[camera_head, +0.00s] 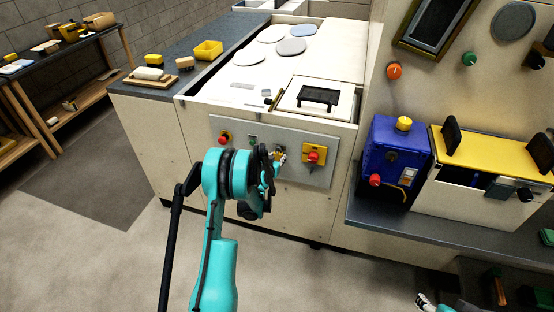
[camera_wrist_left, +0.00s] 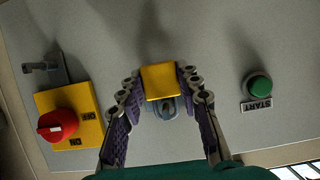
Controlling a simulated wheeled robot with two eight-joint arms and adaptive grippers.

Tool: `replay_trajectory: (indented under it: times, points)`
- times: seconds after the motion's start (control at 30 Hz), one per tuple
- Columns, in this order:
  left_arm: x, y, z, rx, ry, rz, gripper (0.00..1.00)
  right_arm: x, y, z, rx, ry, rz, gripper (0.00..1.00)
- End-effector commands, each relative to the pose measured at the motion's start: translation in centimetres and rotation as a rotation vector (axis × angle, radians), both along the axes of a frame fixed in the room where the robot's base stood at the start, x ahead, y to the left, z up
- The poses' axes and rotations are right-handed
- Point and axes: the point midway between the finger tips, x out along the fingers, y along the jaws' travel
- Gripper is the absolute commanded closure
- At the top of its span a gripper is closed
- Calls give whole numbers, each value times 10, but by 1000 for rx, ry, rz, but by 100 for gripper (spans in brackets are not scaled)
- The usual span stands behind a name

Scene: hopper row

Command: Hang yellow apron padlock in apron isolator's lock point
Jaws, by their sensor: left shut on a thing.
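The yellow padlock (camera_wrist_left: 158,82) is between the fingers of my left gripper (camera_wrist_left: 160,95), which is shut on it; its grey shackle shows beside the body. In the head view my left gripper (camera_head: 280,157) is in front of the grey control panel (camera_head: 318,178), and the padlock is mostly hidden. The isolator (camera_head: 314,155), a red knob on a yellow plate, is to the right of the gripper. In the wrist view the isolator (camera_wrist_left: 62,122) is at left, with a metal lock point (camera_wrist_left: 42,67) at its plate's edge. The padlock is apart from it. Only a bit of my right gripper (camera_head: 423,300) shows at the bottom edge.
A blue box (camera_head: 390,150) and a yellow-topped unit (camera_head: 480,160) stand on a shelf at right. A yellow bin (camera_head: 208,50) sits on the counter.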

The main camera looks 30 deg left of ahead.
Motion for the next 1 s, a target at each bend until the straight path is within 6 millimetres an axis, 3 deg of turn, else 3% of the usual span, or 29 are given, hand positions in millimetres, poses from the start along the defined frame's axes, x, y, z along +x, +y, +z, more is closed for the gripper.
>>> replay_trajectory:
  times: [1.0]
  points:
    - [-22, -5, 4, -1, 0, 1, 100, 0, 0, -8, 0, 0, 0, 44]
